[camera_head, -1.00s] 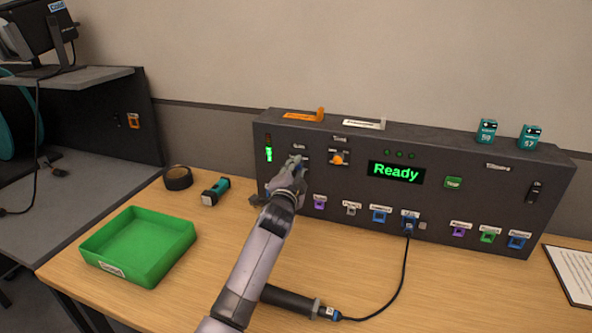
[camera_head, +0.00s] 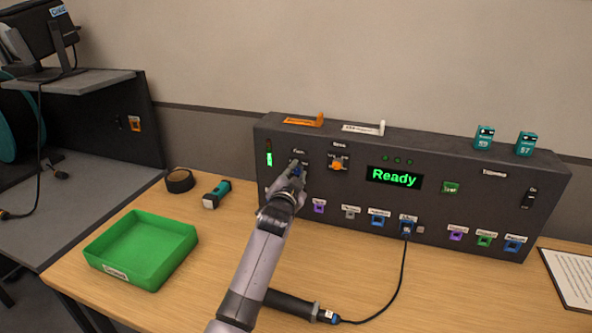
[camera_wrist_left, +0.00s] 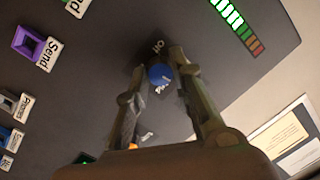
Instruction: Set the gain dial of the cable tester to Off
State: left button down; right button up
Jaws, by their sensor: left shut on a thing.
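The cable tester (camera_head: 440,205) is a wide dark grey panel box on the wooden table, with a lit green "Ready" display (camera_head: 394,175). Its gain dial (camera_wrist_left: 160,74) is a small blue knob; in the head view it is mostly hidden by my left gripper (camera_head: 295,172). In the left wrist view my two fingers are closed on the sides of the blue dial. An "Off" label (camera_wrist_left: 158,47) shows just beyond the dial there. Where the dial's pointer stands is hard to tell. My right gripper is not in view.
An orange dial (camera_head: 338,164) sits right of the gain dial. Coloured sockets line the panel's lower part, with a cable plugged into one (camera_head: 406,229). A green tray (camera_head: 168,262), tape roll (camera_head: 179,181) and small teal-black item (camera_head: 216,193) lie on the left.

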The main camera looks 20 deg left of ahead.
pick_arm(q)
jog(key=n+p, duration=0.2)
jog(key=n, duration=0.1)
jog(key=n+h+p, duration=0.1)
jog(key=n+p, duration=0.1)
jog(key=n, duration=0.1)
jog(key=shift+r+g, duration=0.1)
jog(key=shift+g, duration=0.2)
jog(key=n+p, duration=0.1)
jog(key=n, duration=0.1)
jog(key=shift+n, duration=0.3)
jog(key=shift+a+n+h+p, duration=0.1)
jog(key=shift+n+h+p, duration=0.35)
jog(key=shift+n, duration=0.75)
jog(key=shift+n+h, duration=0.25)
jog(key=shift+n, duration=0.85)
jog(key=n, duration=0.2)
jog(key=shift+n, duration=0.3)
jog(key=n, duration=0.1)
jog(key=n+h, duration=0.1)
jog(key=n, duration=0.1)
jog(key=shift+a+f, duration=0.1)
jog(key=shift+f, duration=0.1)
jog(key=shift+n+h, duration=0.3)
jog(key=shift+n, duration=1.5)
